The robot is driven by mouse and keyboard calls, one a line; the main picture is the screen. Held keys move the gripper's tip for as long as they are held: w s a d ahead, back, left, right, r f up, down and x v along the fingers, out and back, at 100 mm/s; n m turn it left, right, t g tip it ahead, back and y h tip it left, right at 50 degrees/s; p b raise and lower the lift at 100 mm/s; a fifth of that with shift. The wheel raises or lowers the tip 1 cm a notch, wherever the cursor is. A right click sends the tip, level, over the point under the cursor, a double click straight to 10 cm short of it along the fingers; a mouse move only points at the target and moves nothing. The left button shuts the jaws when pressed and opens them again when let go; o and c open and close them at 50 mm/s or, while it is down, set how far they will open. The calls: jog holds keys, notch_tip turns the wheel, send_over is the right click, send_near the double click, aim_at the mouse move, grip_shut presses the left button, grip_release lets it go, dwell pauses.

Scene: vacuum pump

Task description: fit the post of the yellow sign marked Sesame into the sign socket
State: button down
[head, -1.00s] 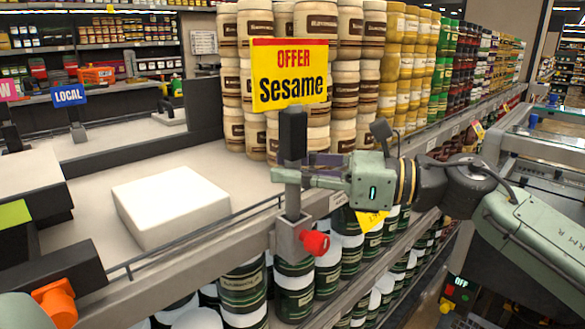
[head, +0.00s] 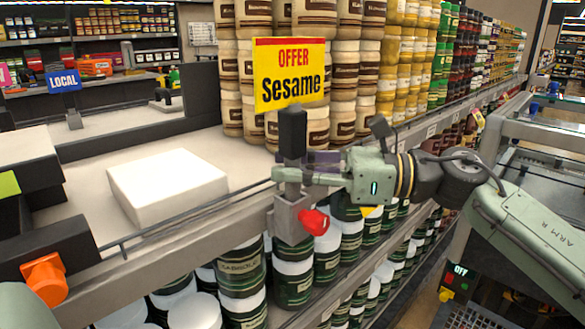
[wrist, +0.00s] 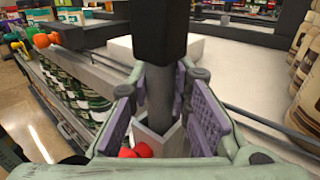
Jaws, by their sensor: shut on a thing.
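The yellow sign marked Sesame (head: 290,85), with a red OFFER band, stands upright above my gripper. Its black holder (head: 292,135) tops a grey post; in the wrist view the black holder (wrist: 158,30) and the grey post (wrist: 180,88) show between the purple finger pads. My gripper (head: 292,174) is shut on the post, just above the sign socket. The sign socket (head: 289,216) is a grey square block on the shelf edge with a red knob (head: 314,221). In the wrist view the post runs down to the socket (wrist: 158,140) and appears to enter its mouth; the tip is hidden.
A white block (head: 168,185) lies on the pale shelf left of the socket. A thin rail (head: 190,217) runs along the shelf edge. Stacked jars (head: 342,110) stand close behind the sign. Green-labelled jars (head: 241,268) fill the shelf below.

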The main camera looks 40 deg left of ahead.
jog(key=c, duration=1.4)
grip_release()
jog(key=v, duration=1.2)
